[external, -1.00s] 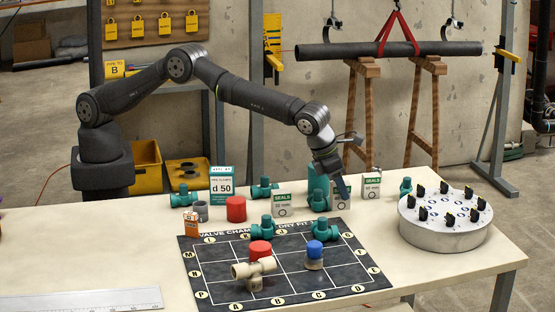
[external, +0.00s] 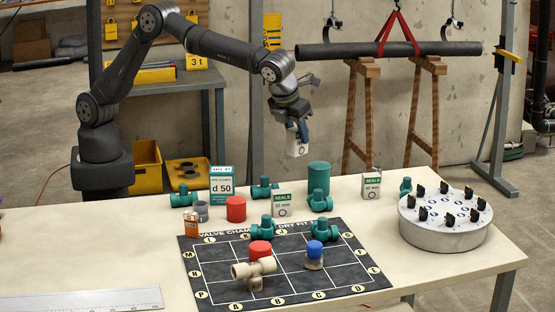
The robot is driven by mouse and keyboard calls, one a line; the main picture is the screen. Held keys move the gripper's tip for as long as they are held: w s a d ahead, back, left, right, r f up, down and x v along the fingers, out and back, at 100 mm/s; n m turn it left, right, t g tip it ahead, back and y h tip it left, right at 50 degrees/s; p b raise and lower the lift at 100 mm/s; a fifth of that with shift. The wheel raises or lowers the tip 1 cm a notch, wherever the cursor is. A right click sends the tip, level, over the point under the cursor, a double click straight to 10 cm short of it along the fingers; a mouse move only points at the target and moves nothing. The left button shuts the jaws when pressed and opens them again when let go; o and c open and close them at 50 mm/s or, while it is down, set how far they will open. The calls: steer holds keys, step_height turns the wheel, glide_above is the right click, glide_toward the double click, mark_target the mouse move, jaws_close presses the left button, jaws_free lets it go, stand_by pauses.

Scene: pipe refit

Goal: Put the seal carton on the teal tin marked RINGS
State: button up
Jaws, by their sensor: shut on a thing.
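My gripper (external: 298,129) is shut on a small white seal carton (external: 297,147), held high above the back of the table. The carton hangs a little tilted below the fingers, with part of its printed face showing. A plain teal cylinder (external: 318,177), which looks like the tin, stands upright at the table's back; no RINGS marking can be read on it. The held carton is above it and slightly to its left, clearly apart from it. Two other seal cartons stand on the table, one left of the tin (external: 283,204) and one right of it (external: 371,185).
Several teal fittings, such as one in front of the tin (external: 320,202), stand close by. A d 50 box (external: 222,181) and a red cap (external: 236,209) are to the left. A round grey stand (external: 445,233) with black knobs is at right. A marked mat (external: 213,286) lies in front.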

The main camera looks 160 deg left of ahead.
steer(key=s+r+n+g, duration=0.1)
steer(key=s+r+n, duration=0.15)
steer(key=s, duration=0.35)
glide_above(319, 165)
steer(key=shift+n, duration=0.25)
steer(key=shift+f, duration=5.4)
steer(key=shift+f, duration=0.2)
steer(key=o, duration=1)
steer(key=shift+c, duration=0.2)
